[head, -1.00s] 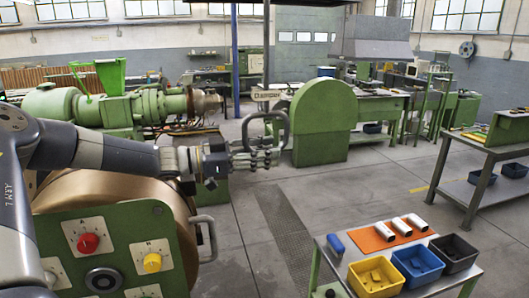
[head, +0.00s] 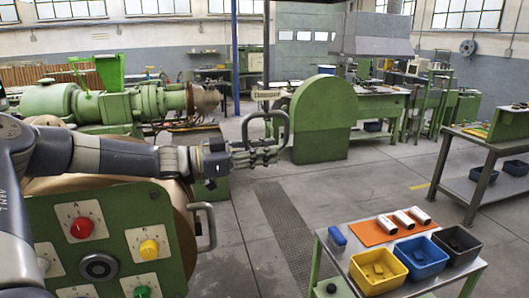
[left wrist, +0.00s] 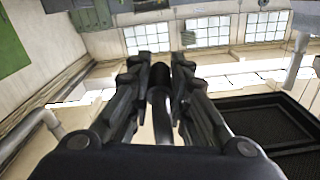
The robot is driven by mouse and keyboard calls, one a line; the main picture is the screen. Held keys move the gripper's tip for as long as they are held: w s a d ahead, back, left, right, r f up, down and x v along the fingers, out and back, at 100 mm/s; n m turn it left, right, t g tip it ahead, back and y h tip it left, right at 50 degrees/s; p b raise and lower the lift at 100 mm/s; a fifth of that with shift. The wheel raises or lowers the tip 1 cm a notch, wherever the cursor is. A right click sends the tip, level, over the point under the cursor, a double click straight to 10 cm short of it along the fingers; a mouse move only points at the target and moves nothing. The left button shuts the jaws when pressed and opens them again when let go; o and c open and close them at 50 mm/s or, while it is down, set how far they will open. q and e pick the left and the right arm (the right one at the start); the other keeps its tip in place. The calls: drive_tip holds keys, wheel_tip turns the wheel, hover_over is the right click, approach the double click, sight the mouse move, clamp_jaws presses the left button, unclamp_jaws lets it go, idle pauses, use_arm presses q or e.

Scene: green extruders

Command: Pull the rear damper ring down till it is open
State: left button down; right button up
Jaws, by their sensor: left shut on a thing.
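The lettering on the plate is too small to read now. My left gripper (head: 272,156) reaches in from the left and is shut on the lower part of the ring. In the left wrist view, the fingers (left wrist: 160,72) close around a dark bar (left wrist: 160,100). The fingers hide part of the ring. My right gripper is not in view.
A green control panel (head: 112,210) with red and yellow knobs stands at the lower left, beside a grey handle (head: 211,226). A table with a yellow bin (head: 378,270), a blue bin (head: 418,257) and white cylinders stands at the lower right. The floor between is clear.

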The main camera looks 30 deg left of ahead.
sight(265, 111)
use_arm(q)
drive_tip(key=c, duration=1.5)
unclamp_jaws()
drive_tip(key=shift+r, duration=0.1)
drive_tip(key=shift+o, duration=0.2)
drive_tip(key=shift+w, duration=0.1)
wheel_tip(265, 111, up, 10)
drive_tip(key=shift+d+f, duration=0.1)
drive_tip(key=shift+f, duration=0.1)
drive_tip(key=shift+r, duration=0.2)
